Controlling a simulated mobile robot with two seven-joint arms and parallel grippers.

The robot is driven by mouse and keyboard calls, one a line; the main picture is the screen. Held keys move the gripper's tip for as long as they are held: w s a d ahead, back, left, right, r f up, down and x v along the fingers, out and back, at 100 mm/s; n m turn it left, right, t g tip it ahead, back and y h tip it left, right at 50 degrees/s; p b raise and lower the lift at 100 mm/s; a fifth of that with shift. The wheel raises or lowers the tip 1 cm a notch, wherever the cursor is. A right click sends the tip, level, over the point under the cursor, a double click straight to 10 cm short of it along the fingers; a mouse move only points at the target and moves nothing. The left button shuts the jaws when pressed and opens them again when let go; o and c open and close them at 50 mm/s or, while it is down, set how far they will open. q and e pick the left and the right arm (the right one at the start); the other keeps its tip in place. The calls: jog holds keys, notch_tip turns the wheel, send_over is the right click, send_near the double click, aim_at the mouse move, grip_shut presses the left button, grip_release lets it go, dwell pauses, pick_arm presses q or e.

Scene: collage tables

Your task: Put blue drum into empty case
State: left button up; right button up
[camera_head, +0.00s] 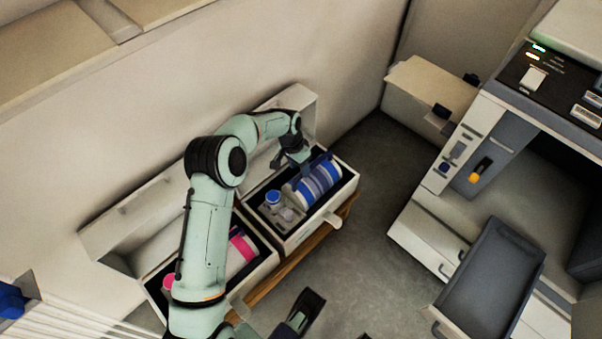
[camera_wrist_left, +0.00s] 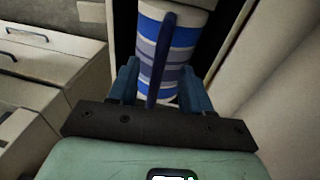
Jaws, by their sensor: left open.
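The blue drum (camera_head: 318,180) is a white cylinder with blue bands, lying in the right-hand open white case (camera_head: 337,215) in the head view. Contact cannot be told. A dark gripper-like part, probably my right gripper (camera_head: 305,308), shows at the bottom of the head view. I cannot make out an empty case.
A blue-capped bottle (camera_head: 272,197) shares the drum's case. The left-hand case (camera_head: 262,266) holds a pink-banded drum (camera_head: 241,248), partly behind my left arm. Raised lids stand near the wall. A machine with a dark tray (camera_head: 490,280) stands right; grey floor lies between.

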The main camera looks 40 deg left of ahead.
pick_arm(q)
jog(key=r, duration=0.3)
jog(key=r+p, duration=0.1)
jog(key=r, duration=0.1)
jog(key=shift+s+a, duration=0.2)
jog(key=shift+a, duration=0.2)
pick_arm(e)
jog(key=shift+w+a+r+t, duration=0.15)
jog(key=shift+w+r+t, duration=0.35)
jog(key=shift+w+r, duration=0.65)
